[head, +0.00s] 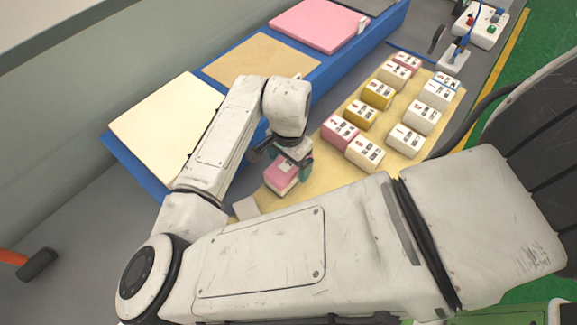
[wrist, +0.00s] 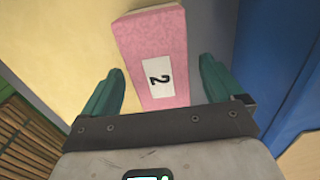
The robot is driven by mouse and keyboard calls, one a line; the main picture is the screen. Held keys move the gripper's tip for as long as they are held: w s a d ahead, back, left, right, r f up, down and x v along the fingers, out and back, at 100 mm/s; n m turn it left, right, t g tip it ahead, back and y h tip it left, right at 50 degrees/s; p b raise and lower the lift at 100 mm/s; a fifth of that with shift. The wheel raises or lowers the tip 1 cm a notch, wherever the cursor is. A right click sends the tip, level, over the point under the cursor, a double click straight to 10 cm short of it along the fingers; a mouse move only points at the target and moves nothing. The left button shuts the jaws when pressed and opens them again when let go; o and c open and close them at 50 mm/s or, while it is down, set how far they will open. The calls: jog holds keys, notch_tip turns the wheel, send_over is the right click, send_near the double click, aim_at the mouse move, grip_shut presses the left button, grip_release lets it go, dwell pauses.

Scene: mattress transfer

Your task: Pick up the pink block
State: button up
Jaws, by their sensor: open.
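A pink block (head: 281,178) with a paler side lies at the near left part of the yellow mat, just below my gripper (head: 289,158) in the head view. In the wrist view the same pink block (wrist: 150,45) carries a white label with a black "2". My gripper (wrist: 162,66) is open, with one green finger on each side of the block's near end and a visible gap on both sides. Nothing is clamped. My gripper hides part of the block in the head view. Two other pink blocks (head: 340,132) (head: 407,61) stand in the rows farther right.
Several yellow and white labelled blocks (head: 410,110) stand in rows on the yellow mat (head: 310,200). A blue platform (head: 335,72) behind holds cream (head: 165,115), tan (head: 258,58) and pink (head: 315,24) pads. A switch box (head: 480,22) with a blue cable is at the upper right.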

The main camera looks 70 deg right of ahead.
jog(key=shift+f, duration=0.75)
jog(key=shift+c, duration=0.2)
jog(key=c, duration=1)
jog(key=shift+r, duration=0.1)
